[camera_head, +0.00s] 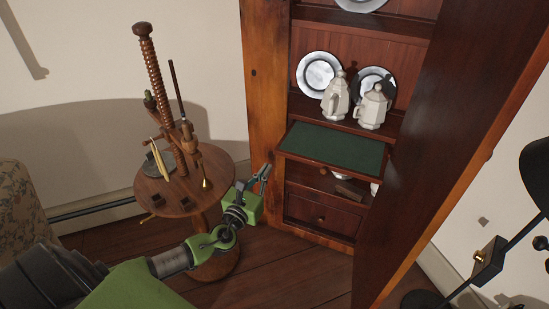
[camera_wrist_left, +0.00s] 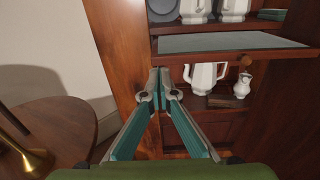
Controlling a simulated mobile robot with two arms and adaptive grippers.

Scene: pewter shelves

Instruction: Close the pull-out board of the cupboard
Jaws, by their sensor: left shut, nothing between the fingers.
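The pull-out board (camera_head: 337,147) has a green top and dark wooden edges. It sticks out of the wooden cupboard (camera_head: 266,95) below the shelf with the pewter. In the left wrist view the board (camera_wrist_left: 225,42) is seen nearly edge-on, with a round knob (camera_wrist_left: 245,61) at its front edge. My left gripper (camera_head: 265,172) is shut and empty, left of the board and in front of the cupboard's left post. Its fingertips show in the left wrist view (camera_wrist_left: 160,76), to the left of the knob and apart from it. My right gripper is in neither view.
A round wooden table (camera_head: 222,172) with a tall screw stand is left of my gripper. The cupboard's open door (camera_head: 445,150) stands on the right. White pots and plates (camera_head: 320,75) stand above the board. Below it are a white jug (camera_wrist_left: 203,77) and a drawer (camera_head: 322,216).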

